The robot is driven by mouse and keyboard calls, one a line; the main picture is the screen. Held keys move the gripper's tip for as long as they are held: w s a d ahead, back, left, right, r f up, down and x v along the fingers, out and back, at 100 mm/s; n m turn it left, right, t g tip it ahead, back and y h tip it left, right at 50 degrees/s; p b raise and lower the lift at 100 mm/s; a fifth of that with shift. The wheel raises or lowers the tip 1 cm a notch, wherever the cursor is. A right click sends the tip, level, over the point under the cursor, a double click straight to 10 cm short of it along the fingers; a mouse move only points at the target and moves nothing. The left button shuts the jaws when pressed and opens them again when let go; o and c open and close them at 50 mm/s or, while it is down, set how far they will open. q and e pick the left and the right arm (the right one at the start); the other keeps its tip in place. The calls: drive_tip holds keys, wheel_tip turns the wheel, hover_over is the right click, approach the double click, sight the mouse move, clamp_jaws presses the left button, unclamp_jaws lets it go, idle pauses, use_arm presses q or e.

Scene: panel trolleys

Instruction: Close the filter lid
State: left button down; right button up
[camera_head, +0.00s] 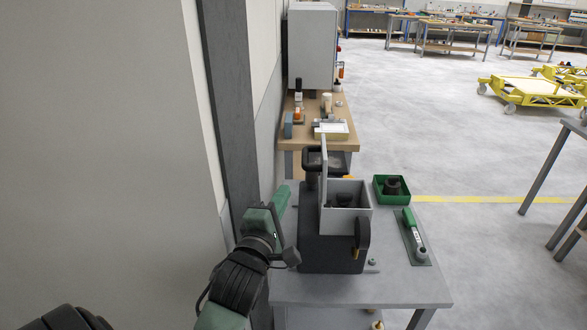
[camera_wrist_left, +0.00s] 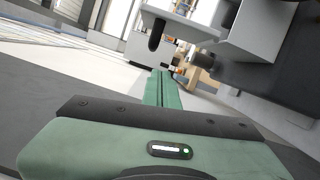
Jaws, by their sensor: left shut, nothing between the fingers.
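A light grey filter box (camera_head: 362,200) sits on a black machine body (camera_head: 330,252) on the grey table, with its top open and dark parts inside. Its filter lid (camera_head: 324,166) stands upright along the box's left edge. My left gripper (camera_head: 281,199) is left of the black body, apart from the lid, with its green fingers pointing away from me. In the left wrist view the fingers (camera_wrist_left: 162,88) are shut and empty, and light grey panels and a dark body show above and right of them. My right gripper is not in view.
A green bin (camera_head: 380,197) and a green-handled tool (camera_head: 410,222) on a pad lie right of the box on the grey table (camera_head: 300,290). A dark tray (camera_head: 312,155) stands behind the lid. A wall and dark post (camera_head: 232,100) stand close on the left.

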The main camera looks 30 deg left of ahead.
sight(314, 168)
use_arm(q)
drive_tip(key=r+p+x, duration=0.1)
drive_tip(key=p+x, duration=0.2)
drive_tip(key=x, duration=0.6)
drive_tip(key=shift+w+a+r+n, duration=0.25)
drive_tip(key=shift+a+n, duration=0.05)
drive_tip(key=shift+a, duration=0.1)
drive_tip(key=shift+w+r, duration=0.1)
drive_tip(key=shift+w, duration=0.05)
